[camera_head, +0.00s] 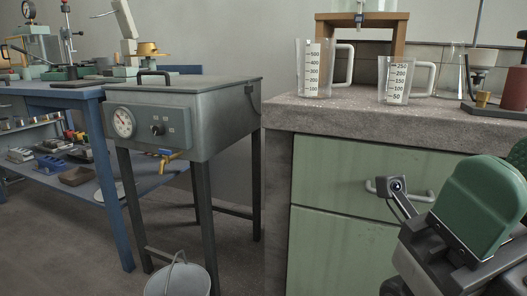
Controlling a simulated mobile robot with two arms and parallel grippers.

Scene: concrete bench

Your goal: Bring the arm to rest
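Part of my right arm (480,210) shows at the lower right, with a rounded green cover over dark grey links. A small bracket with a lens-like tip (397,185) sticks up from it, in front of the green drawers. No fingers of my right gripper can be made out in the frame. My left arm and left gripper are not in view.
A concrete worktop (345,117) over green drawers (335,172) carries two measuring jugs (313,72) (396,82) and a wooden stand (398,36). A grey metal tank (205,105) on legs stands left of it, with a bucket (178,279) below. A blue bench (110,165) is farther left.

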